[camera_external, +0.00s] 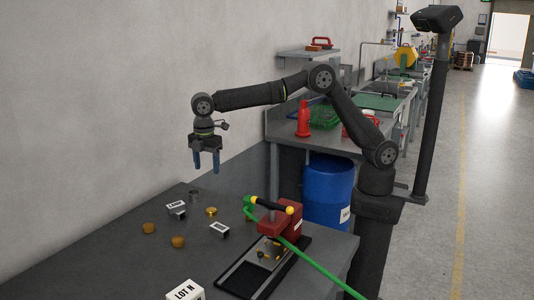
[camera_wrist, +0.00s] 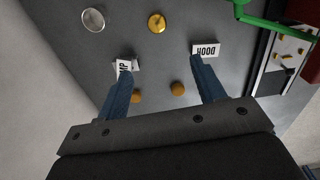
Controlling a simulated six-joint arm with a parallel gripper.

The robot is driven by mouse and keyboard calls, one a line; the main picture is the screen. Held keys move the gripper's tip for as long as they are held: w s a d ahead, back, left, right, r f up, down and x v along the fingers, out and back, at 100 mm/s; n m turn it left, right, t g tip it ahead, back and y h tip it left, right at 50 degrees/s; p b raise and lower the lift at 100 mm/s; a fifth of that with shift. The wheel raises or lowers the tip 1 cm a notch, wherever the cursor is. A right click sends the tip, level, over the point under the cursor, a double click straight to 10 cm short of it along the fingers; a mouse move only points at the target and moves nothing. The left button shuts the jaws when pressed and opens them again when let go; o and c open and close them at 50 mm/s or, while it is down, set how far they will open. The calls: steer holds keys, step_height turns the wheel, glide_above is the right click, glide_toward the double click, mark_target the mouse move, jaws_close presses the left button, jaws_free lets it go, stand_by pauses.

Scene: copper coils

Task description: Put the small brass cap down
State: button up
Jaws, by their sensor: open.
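My gripper (camera_external: 206,168) is open and empty, fingers pointing down, well above the grey bench. In the wrist view its two blue fingers (camera_wrist: 161,67) are spread wide with nothing between the tips. A small shiny brass round piece, which looks like the brass cap (camera_external: 211,211), rests on the bench; it also shows in the wrist view (camera_wrist: 157,22), beyond the fingertips. Two duller orange-brown rounded pieces lie on the bench, one at left (camera_external: 149,228) and one nearer the camera (camera_external: 178,242). I cannot tell for sure which piece the task names.
A silver round container (camera_external: 194,196) and two white-labelled blocks, one behind (camera_external: 176,208) and one marked HOOD (camera_wrist: 205,50), stand around the brass piece. A red hand press (camera_external: 281,222) and a black tray (camera_external: 238,279) stand at right. A LOT N box (camera_external: 186,292) is at the front.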

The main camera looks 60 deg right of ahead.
steer(key=s+d+f+m+t+y, duration=0.1)
steer(key=s+d+m+t+y, duration=0.1)
steer(key=d+m+y, duration=0.45)
steer(key=n+h, duration=0.1)
steer(key=h, duration=0.2)
glide_toward(212, 209)
steer(key=shift+y, duration=0.25)
steer(key=x, duration=0.8)
steer(key=shift+w+d+f, duration=0.1)
steer(key=shift+f, duration=0.25)
steer(key=c, duration=1.1)
steer(key=shift+c, duration=0.3)
steer(key=shift+r, duration=0.15)
